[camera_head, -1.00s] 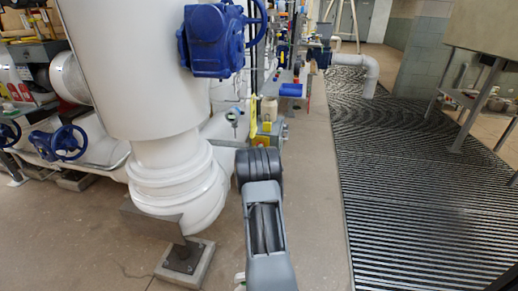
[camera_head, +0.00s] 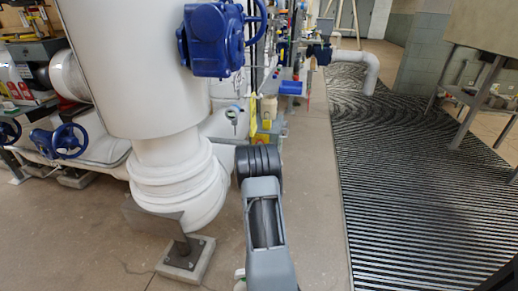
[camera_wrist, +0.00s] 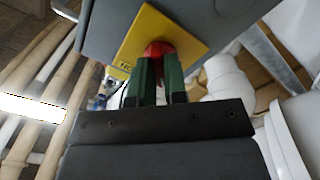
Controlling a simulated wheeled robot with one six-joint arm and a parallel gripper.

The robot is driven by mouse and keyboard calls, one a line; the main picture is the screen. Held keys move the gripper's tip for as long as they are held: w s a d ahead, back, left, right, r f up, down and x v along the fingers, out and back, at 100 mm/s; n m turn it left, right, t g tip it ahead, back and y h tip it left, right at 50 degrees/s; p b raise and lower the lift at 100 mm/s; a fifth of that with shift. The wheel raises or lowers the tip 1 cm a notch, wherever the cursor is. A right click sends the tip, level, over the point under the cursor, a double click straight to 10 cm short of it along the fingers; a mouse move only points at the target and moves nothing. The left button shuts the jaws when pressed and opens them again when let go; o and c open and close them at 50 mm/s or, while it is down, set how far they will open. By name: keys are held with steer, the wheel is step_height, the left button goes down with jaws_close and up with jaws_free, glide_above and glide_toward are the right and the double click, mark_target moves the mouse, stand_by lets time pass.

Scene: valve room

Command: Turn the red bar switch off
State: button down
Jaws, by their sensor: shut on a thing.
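The red bar switch (camera_wrist: 158,48) shows in the wrist view as a rounded red piece on a yellow plate (camera_wrist: 185,38) fixed to a grey box (camera_wrist: 110,25). My gripper (camera_wrist: 159,68) has green fingers that are shut on the red bar, one finger on each side. The fingers hide most of the bar, so its exact angle is hard to tell. In the head view my arm covers the gripper and the bar; only part of the yellow plate (camera_head: 262,138) shows beyond the arm.
A large white pipe (camera_head: 140,80) with a blue valve actuator (camera_head: 212,40) stands left of my arm. A blue handwheel (camera_head: 68,141) is farther left. Bare floor lies to the right, beside a dark ribbed floor grating (camera_head: 410,170).

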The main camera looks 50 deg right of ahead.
steer(key=c, duration=1.4)
jaws_free()
steer(key=shift+w+a, duration=0.15)
steer(key=shift+o, duration=1.3)
steer(key=shift+s, duration=0.2)
steer(key=p+v, duration=0.3)
steer(key=v, duration=1)
steer(key=shift+a, duration=0.25)
steer(key=shift+s, duration=0.1)
